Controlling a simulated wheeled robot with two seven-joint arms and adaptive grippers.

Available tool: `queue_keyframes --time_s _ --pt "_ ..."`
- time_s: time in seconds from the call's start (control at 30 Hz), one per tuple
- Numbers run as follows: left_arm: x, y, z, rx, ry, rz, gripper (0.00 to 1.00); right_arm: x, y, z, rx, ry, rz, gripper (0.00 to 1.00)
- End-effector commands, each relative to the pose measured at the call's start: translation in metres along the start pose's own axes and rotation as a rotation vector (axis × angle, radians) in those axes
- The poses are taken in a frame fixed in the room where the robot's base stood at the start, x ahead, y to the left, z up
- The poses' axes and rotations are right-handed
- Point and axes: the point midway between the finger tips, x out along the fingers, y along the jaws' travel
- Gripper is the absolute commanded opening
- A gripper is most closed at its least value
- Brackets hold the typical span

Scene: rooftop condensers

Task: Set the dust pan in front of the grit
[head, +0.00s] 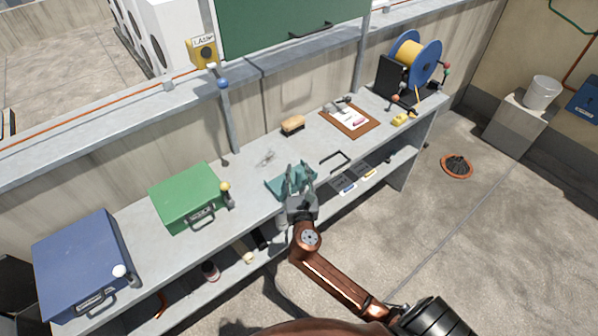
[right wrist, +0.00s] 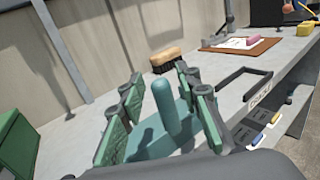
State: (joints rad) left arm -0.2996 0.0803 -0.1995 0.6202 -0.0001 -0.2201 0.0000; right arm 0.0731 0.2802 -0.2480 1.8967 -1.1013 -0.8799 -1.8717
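The teal dust pan (head: 280,188) lies on the grey workbench, near its front edge. It also shows in the right wrist view (right wrist: 183,133), with its rounded handle (right wrist: 164,103) pointing up. My right gripper (head: 299,170) is over the pan. In the right wrist view its green-padded fingers (right wrist: 158,98) stand open on both sides of the handle, with gaps visible. A small pale patch of grit (head: 267,158) lies on the bench behind and left of the pan. I cannot make out the grit in the right wrist view. My left gripper is not in view.
A wooden brush (head: 293,124) stands at the back of the workbench (head: 245,180). A green case (head: 188,194) is left of the pan, and a blue case (head: 80,262) is farther left. A black handle (head: 335,160) and clipboard (head: 340,122) are to the right.

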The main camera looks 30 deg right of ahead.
Motion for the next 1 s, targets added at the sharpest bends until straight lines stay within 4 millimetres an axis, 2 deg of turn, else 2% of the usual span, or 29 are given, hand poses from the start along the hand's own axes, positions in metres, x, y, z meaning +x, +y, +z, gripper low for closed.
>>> queue_keyframes --time_s 0.3,0.37,0.47,0.8,1.0 --pt "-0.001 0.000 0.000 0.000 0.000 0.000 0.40 0.000 0.000 0.004 0.002 -0.001 0.000 0.32" --pt "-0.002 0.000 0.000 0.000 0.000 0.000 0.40 -0.006 0.000 0.003 0.001 0.001 0.000 0.32" --pt "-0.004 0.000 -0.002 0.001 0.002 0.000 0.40 -0.021 0.000 0.003 0.001 0.003 0.001 0.32" --pt "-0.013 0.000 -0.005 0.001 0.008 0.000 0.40 -0.091 -0.001 0.003 0.002 0.002 0.000 0.32" --pt "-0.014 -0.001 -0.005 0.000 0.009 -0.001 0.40 -0.115 0.000 0.003 0.001 0.001 0.000 0.32"
